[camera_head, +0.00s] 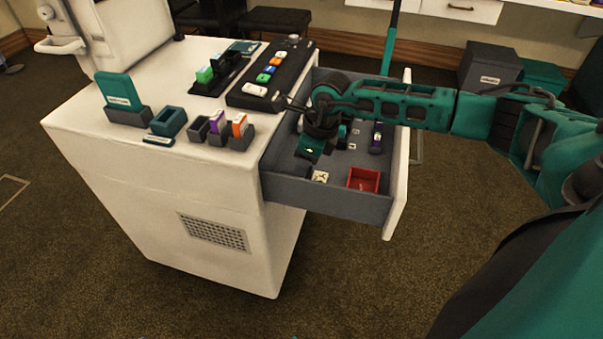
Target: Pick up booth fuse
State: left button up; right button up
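An open grey drawer (300,192) with a white front extends from the right side of the white cabinet (170,200). A dark cylinder with a purple band (377,138) stands in the drawer's right part; it may be the booth fuse, but I cannot tell for sure. My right gripper (309,148) is above or inside the drawer's left part, pointing down, to the left of that cylinder. Its fingers are small and dark, so their opening is unclear, and the arm hides part of the drawer. My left gripper is out of view.
The drawer also has a red tray (364,180) and a small cream tile (320,176). On the cabinet top are several coloured blocks in holders (228,130), a teal card (118,91) and a black switch panel (272,74).

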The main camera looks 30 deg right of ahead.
jog(key=c, duration=0.5)
